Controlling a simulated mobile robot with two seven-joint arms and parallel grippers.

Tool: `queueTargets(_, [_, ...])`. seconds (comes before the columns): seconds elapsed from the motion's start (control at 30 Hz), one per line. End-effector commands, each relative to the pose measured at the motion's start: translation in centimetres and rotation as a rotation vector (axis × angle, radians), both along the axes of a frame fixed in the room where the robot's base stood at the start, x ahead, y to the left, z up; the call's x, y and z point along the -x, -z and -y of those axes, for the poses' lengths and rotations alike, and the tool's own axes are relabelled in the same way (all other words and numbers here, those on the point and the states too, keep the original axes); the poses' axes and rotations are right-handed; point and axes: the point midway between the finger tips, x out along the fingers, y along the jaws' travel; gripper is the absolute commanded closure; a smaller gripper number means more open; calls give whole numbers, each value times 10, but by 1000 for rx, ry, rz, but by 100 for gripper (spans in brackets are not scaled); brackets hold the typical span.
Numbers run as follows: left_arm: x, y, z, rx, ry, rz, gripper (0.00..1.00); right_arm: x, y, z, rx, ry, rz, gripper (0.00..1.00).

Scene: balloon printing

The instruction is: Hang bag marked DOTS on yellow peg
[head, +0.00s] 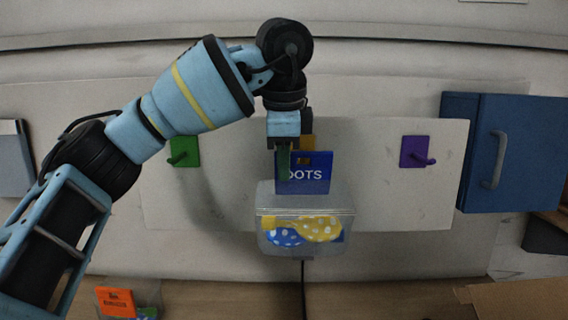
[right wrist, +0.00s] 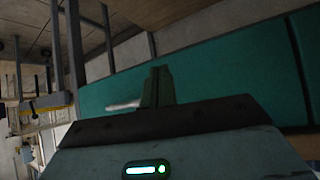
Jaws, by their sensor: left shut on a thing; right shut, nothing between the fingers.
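The DOTS bag is a clear bag (head: 263,228) with a blue header card (head: 318,182) and spotted blue and yellow balloons inside. It hangs upright in front of the pale board. My left gripper (head: 284,165) is shut on the header card near its left side and covers part of the first letter. A small hole shows near the card's top. The yellow peg's plate (head: 308,142) shows just above the card; the peg itself is hidden behind the gripper and card, so I cannot tell whether they touch. My right gripper (right wrist: 158,88) is shut and empty in the right wrist view.
A green peg (head: 184,151) is on the board left of the bag, and a purple peg (head: 417,152) is to the right. A blue cabinet (head: 480,190) with a handle stands at far right. Another bag with an orange card (head: 116,302) lies at lower left.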

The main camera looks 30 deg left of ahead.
Motion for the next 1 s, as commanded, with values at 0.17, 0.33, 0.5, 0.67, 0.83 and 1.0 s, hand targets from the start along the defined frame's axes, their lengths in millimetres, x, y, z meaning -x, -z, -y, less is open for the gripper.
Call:
queueTargets(0.17, [-9,1,-6,0,-2,0,100,0,0,0,0,0,1,100])
queueTargets(0.33, [-18,0,-12,2,-5,6,100,-1,-1,0,0,0,2,100])
queueTargets(0.5, [-26,0,-17,6,-7,13,100,-1,-1,0,0,-1,4,100])
queueTargets(0.67, [-31,2,-21,7,-9,16,100,-1,-2,0,0,-1,4,100])
queueTargets(0.83, [-34,6,-22,7,-10,14,100,-1,-1,0,0,-1,4,100])
queueTargets(1.0, [-35,8,-23,6,-12,12,100,-1,-1,0,-1,0,3,100])
